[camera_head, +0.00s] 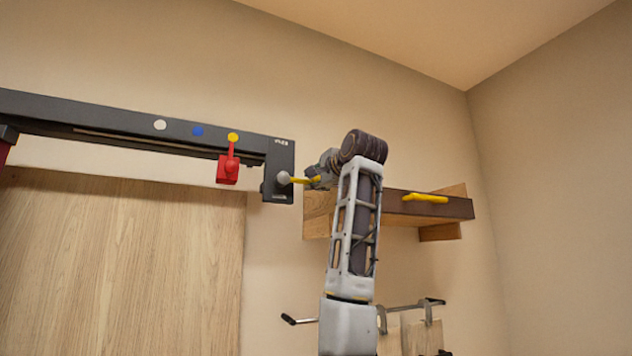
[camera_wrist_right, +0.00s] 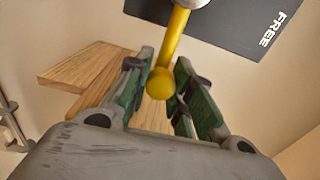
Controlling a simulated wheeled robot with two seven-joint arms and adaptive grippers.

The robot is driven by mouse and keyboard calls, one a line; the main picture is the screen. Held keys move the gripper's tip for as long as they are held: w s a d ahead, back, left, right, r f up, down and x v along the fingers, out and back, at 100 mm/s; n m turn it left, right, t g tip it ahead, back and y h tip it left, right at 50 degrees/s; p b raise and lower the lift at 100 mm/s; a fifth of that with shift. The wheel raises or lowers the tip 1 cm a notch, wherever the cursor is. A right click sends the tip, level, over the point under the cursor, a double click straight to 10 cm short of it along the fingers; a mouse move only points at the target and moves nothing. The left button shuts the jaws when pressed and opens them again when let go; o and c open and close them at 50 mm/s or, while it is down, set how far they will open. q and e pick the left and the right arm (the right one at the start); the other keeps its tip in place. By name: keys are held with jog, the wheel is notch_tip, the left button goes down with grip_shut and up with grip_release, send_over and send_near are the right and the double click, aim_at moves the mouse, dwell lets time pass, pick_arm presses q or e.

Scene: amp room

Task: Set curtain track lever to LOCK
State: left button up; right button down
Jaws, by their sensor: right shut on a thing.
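The curtain track lever is a yellow rod (camera_head: 298,180) on a grey pivot, on the dark end plate (camera_head: 285,160) of the track. It points right, roughly level, in the head view. In the right wrist view the lever (camera_wrist_right: 177,38) ends in a yellow ball between the green-sided fingers. My right gripper (camera_head: 316,180) is shut on the lever; its fingers also show in the wrist view (camera_wrist_right: 164,75). The word FREE is readable on the plate in the wrist view. Small marks at the plate's top and bottom are too small to read in the head view. My left gripper is out of view.
The dark track (camera_head: 100,119) runs left along the wall, with white, blue and yellow dots and a red slider (camera_head: 228,169). A wooden panel (camera_head: 120,265) hangs below. A shelf (camera_head: 455,208) with a yellow item (camera_head: 425,198) is right, behind my arm. A hook rail (camera_head: 400,307) is lower.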

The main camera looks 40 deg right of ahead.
jog(key=shift+f, duration=0.15)
jog(key=c, duration=1.2)
grip_release()
jog(key=shift+c, duration=0.2)
jog(key=v, duration=1.2)
